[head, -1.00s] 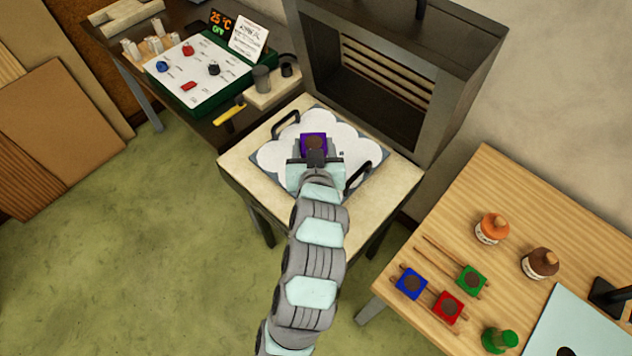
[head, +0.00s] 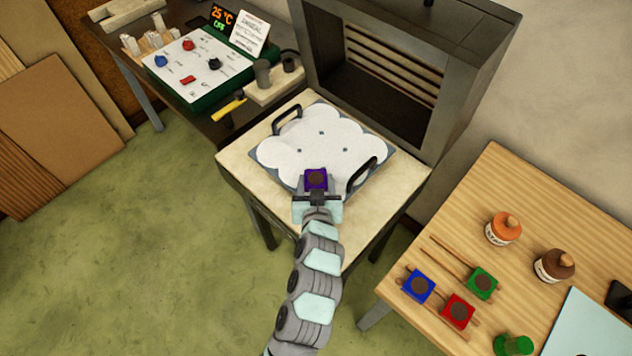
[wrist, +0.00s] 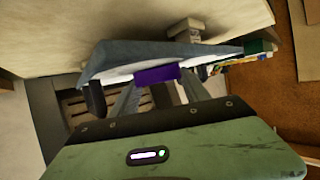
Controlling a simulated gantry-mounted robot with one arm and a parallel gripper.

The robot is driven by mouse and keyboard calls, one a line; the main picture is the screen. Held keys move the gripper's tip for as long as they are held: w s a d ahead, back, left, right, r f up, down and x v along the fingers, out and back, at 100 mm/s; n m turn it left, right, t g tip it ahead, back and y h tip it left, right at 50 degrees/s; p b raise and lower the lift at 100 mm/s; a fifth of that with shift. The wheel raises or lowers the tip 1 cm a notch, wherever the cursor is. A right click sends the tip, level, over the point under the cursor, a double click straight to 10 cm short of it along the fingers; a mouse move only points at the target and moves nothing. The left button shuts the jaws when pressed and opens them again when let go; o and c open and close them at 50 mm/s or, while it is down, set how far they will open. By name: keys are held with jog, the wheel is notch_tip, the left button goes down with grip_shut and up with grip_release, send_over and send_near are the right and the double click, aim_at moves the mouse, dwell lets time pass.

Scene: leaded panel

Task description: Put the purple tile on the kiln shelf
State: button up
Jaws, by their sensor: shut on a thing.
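The purple tile (head: 316,179) has a dark round spot on its top. My gripper (head: 317,190) is shut on it at the near edge of the kiln shelf (head: 278,178), and the tile shows between the fingers in the wrist view (wrist: 157,75). The shelf is a grey plate with a white scalloped coating and two dark handles. It lies on a pale stand in front of the open kiln (head: 385,90). From these views I cannot tell whether the tile touches the shelf.
A wooden table (head: 480,230) at the right holds blue (head: 419,286), red (head: 458,312) and green (head: 482,283) tiles on thin sticks, plus several bottles. A bench at the back left carries a control board (head: 193,68) and a yellow-handled tool (head: 228,110). Most of the shelf is clear.

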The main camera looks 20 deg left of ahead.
jog(key=shift+f, duration=0.15)
jog(key=o, duration=1.5)
jog(key=shift+o, duration=0.2)
